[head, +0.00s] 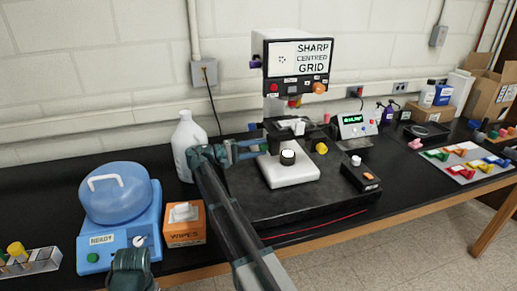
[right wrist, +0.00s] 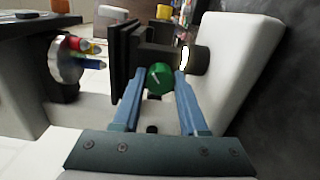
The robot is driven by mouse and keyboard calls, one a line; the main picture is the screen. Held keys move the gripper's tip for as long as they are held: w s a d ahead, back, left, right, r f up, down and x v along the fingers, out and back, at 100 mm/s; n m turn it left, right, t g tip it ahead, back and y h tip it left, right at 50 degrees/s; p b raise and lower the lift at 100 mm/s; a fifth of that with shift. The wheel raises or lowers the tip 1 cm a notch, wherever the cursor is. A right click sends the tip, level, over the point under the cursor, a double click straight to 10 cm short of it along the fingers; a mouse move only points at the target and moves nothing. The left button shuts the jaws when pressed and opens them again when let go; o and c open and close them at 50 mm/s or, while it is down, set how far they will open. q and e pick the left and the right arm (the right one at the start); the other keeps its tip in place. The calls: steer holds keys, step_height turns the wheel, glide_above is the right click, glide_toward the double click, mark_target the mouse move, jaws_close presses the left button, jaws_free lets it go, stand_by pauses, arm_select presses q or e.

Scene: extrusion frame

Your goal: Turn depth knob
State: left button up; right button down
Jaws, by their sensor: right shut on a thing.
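The green depth knob (right wrist: 159,77) has a pale pointer line and sits between my right gripper's two blue fingers in the right wrist view. My right gripper (right wrist: 158,84) is shut on it.
A white jug (head: 186,140) stands close behind my right arm. An orange wipes box (head: 184,224) and a blue lidded device (head: 117,200) are to the left. A black control box (head: 361,174) and a display unit (head: 356,124) are to the right.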

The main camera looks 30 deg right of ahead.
stand_by(0.5)
steer(key=shift+c, duration=2.2)
jaws_free()
steer(key=shift+a, duration=0.1)
steer(key=v, duration=1.2)
steer(key=shift+f, duration=0.1)
